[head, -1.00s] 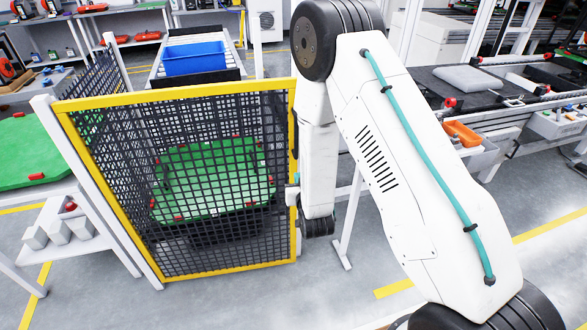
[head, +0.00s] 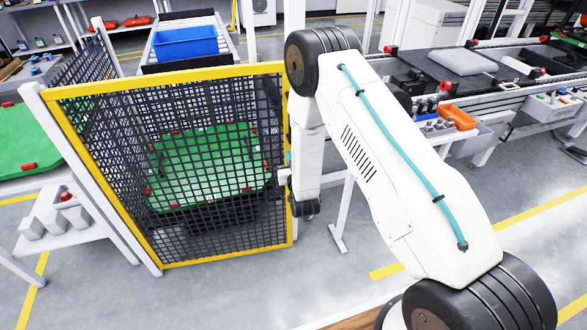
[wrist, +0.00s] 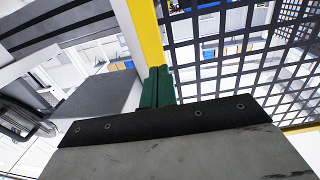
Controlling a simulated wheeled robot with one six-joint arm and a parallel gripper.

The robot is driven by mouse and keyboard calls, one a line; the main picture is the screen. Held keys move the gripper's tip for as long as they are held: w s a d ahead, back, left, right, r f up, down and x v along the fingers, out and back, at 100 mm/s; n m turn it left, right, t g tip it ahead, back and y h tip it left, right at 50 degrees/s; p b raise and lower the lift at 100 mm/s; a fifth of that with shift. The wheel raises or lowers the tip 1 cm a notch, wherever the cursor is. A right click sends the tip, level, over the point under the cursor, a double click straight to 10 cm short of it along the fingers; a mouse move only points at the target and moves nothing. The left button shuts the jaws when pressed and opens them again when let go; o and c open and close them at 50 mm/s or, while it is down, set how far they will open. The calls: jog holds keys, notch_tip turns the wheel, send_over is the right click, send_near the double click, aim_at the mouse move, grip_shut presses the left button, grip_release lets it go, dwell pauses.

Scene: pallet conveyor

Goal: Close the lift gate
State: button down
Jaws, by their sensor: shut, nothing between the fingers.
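The lift gate (head: 168,82) is a yellow frame with black mesh, upright on the left of the head view. Its left side runs along a white post (head: 90,180), and its right edge is beside my gripper. A green pallet (head: 205,165) with red corner pieces shows through the mesh. In the wrist view the yellow edge (wrist: 147,32) rises just beyond my gripper (wrist: 158,85), whose green fingers are together and empty. The fingers are at or very near that edge; contact is unclear. In the head view my arm hides most of the gripper. I cannot tell whether the gate is fully closed.
A blue bin (head: 185,43) sits on a roller conveyor behind the gate. Another green pallet (head: 30,140) lies at the left. A conveyor line with an orange bin (head: 458,117) stands at the right. The floor in front of the gate is clear.

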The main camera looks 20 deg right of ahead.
aim_at(286, 147)
jog(key=shift+w+d, duration=0.15)
jog(key=shift+w, duration=1.3)
